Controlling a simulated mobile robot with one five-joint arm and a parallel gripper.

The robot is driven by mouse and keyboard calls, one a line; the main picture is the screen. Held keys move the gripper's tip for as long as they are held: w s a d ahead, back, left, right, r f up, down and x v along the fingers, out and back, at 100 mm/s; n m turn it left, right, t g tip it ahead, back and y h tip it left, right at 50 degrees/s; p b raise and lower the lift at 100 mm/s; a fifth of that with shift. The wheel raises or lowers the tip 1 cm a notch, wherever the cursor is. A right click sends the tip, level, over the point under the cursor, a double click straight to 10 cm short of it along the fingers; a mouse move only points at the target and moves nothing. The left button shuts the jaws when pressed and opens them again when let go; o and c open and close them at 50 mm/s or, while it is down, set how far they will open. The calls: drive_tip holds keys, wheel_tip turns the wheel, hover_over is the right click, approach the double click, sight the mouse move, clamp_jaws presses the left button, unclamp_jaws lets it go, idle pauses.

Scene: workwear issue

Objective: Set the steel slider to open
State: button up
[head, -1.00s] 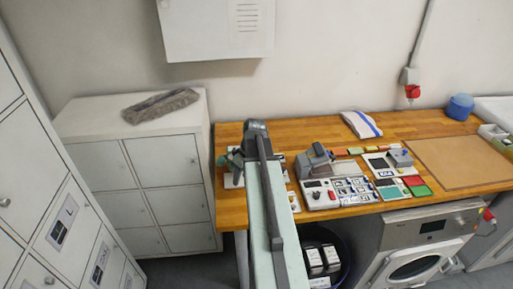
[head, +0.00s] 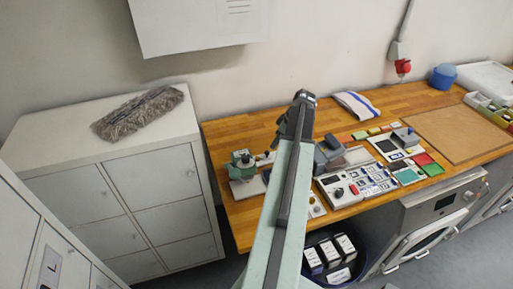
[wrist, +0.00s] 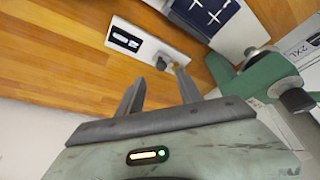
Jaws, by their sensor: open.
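In the wrist view a small white plate (wrist: 115,36) lies on the wooden top, with a black panel bearing white marks. A short grey metal knob, which looks like the steel slider (wrist: 161,61), stands at its near right end. Its setting cannot be read. My gripper (wrist: 160,76) is open and empty; its two fingertips point at the slider from just short of it, with no contact visible. In the head view my arm hides the gripper and most of that area. A small pale plate (head: 315,207) shows beside my arm; I cannot tell whether it is the same one.
A control board (head: 350,190) with several buttons and icons stands right of my arm on the workbench (head: 238,218). A green device (head: 243,160) is on the left. A dark bin (head: 362,262) with boxes is below the front edge. Lockers (head: 130,190) stand left.

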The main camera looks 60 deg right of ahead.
sight(267, 151)
drive_tip(key=b+x, duration=0.6)
drive_tip(key=x, duration=0.1)
drive_tip(key=shift+w+f+b, duration=0.1)
drive_tip(key=shift+w+b, duration=0.1)
drive_tip(key=shift+b, duration=0.2)
drive_tip(key=shift+w+a+f+b, duration=0.1)
drive_tip(key=shift+w+f+b, duration=0.15)
drive_tip(key=shift+f+b, duration=0.1)
drive_tip(key=shift+r, duration=0.1)
clamp_jaws()
idle(0.6)
